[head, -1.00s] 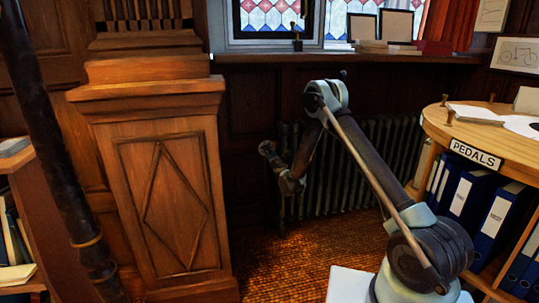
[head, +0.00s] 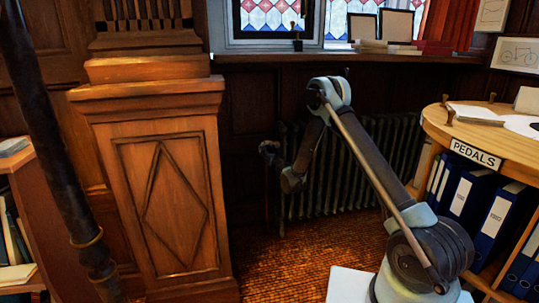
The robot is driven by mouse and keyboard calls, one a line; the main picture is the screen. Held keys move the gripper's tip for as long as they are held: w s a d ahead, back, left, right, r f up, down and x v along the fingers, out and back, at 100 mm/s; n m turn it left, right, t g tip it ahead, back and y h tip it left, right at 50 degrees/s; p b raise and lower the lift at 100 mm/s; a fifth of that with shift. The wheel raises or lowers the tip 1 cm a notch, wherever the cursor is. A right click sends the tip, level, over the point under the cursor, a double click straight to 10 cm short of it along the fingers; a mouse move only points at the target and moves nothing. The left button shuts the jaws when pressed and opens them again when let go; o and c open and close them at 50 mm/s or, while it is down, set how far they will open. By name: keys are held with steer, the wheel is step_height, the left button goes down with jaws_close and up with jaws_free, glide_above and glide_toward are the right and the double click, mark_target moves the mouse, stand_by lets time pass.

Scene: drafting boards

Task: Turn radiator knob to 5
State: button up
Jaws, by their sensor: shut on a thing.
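The radiator (head: 350,165) is a dark ribbed unit against the wood panelling below the window. My gripper (head: 269,149) is at the radiator's upper left end, small and dark in the head view. It is shut on the radiator knob there. The knob is mostly hidden by the gripper and shadow, and its numbers cannot be read. My arm reaches over from the right, with its elbow raised in front of the radiator.
A wooden pedestal (head: 165,200) stands close to the left of the gripper. A round-edged desk with a PEDALS sign (head: 475,153) and blue binders (head: 462,195) is at the right. The window sill (head: 350,58) runs above. Brown carpet (head: 290,260) lies clear below.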

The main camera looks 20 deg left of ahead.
steer(key=shift+w+n, duration=0.15)
steer(key=shift+n, duration=1.75)
steer(key=shift+d, duration=0.15)
steer(key=o, duration=1.1)
steer(key=shift+c, duration=0.2)
steer(key=shift+s, duration=0.2)
steer(key=v, duration=0.7)
steer(key=shift+d, duration=0.1)
